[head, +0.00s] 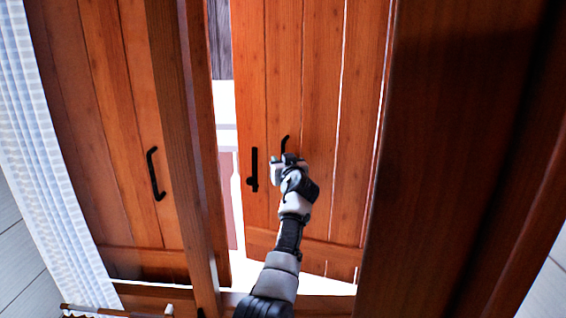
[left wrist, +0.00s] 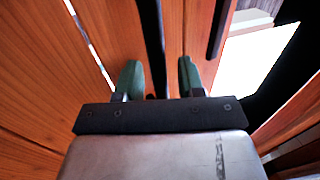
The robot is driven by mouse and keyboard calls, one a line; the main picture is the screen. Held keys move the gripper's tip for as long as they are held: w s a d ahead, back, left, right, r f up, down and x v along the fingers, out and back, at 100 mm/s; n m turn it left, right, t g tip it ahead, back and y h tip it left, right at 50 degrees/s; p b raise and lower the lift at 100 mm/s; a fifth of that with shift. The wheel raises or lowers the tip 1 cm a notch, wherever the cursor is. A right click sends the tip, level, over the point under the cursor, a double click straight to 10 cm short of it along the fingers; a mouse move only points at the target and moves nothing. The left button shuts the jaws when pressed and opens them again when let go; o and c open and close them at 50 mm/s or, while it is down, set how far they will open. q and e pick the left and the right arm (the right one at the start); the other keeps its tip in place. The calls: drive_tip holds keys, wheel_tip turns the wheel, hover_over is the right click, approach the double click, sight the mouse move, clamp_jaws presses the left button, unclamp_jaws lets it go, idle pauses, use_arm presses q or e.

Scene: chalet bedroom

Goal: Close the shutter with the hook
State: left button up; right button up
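The right wooden shutter (head: 318,90) stands ajar, with a bright gap along its left edge and light below it. It carries a black handle (head: 286,143), partly hidden behind my left gripper (head: 283,162). A straight black hook piece (head: 252,168) hangs beside it, nearer the gap. In the left wrist view, my left gripper (left wrist: 158,76) has its two green fingers apart on either side of the black handle (left wrist: 152,40), with room beside the bar on the right. The black hook piece (left wrist: 219,28) is outside the fingers. My right gripper is not seen.
Another wooden panel (head: 110,110) with a black handle (head: 155,173) is at the left, beside a wooden post (head: 181,130). A white curtain (head: 45,170) hangs at far left. A large dark wooden panel (head: 440,180) takes up the right side close by.

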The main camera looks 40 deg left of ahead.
use_arm(q)
clamp_jaws()
